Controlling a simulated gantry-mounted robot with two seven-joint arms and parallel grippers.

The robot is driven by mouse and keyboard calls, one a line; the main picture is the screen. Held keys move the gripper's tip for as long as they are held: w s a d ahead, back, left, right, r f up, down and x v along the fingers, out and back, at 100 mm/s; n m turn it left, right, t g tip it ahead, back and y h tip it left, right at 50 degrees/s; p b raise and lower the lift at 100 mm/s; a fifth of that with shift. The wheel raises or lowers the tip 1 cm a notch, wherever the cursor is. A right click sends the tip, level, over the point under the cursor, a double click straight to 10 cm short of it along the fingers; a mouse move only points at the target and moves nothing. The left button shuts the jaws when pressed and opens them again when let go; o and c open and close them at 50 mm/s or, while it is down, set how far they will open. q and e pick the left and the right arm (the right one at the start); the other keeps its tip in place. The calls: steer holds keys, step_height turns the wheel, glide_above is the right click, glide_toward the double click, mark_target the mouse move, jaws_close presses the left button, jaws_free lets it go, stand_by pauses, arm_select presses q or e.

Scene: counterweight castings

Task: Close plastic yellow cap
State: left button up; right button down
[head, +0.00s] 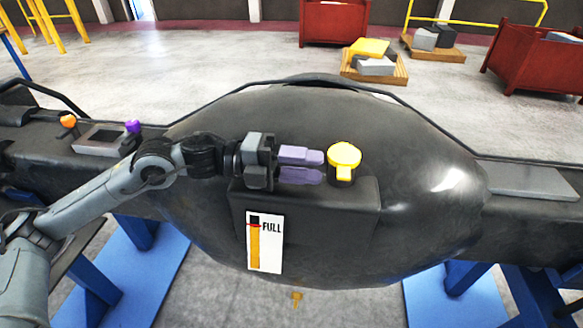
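The yellow plastic cap (344,155) sits on top of a short dark neck (340,178) on the large black casting (420,150). A small yellow tab hangs down from the cap's front edge. Whether the cap lies fully down on the neck I cannot tell. My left gripper (323,166) is just left of the cap, with its two purple fingers pointing right at it. The fingers are parted with a narrow gap and nothing shows between them. Contact with the cap is not clear. My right gripper is not in view.
A white level label (264,243) marked FULL is on the casting's front. An orange knob (68,121) and a purple knob (133,127) stand at the left. Blue supports (125,275) are below. Red bins (333,22) and loaded pallets (374,72) stand far behind on open floor.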

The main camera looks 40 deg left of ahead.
arm_select(q)
steer(key=shift+b+v, duration=0.5)
steer(key=shift+v, duration=0.7)
